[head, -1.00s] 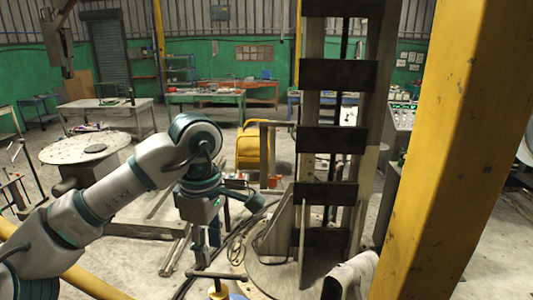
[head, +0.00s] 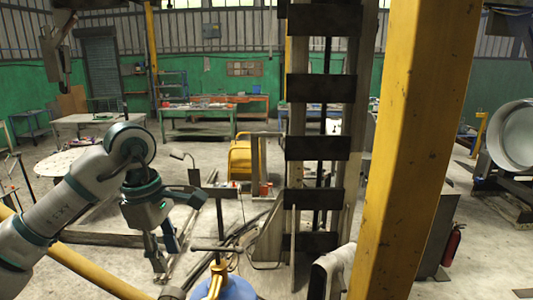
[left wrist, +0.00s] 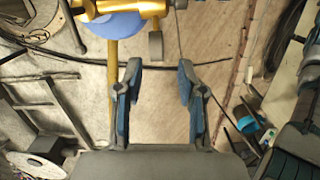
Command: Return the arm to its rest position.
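My left arm (head: 60,210) comes in from the left in the head view, white and grey with teal bands. Its left gripper (head: 165,255) hangs with its fingers pointing down, left of a yellow T-handled fitting (head: 217,270) on a blue rounded object (head: 228,289). In the left wrist view the left gripper (left wrist: 159,78) has two blue-padded fingers spread apart with nothing between them. The blue object (left wrist: 115,24) and yellow fitting (left wrist: 140,8) lie beyond the fingertips there. My right gripper does not show.
A thick yellow post (head: 405,150) stands close on the right. A column with dark crossplates (head: 317,148) stands left of it. A yellow rail (head: 90,275) crosses low left. Cables and bars lie on the floor. A red extinguisher (head: 452,245) stands at right.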

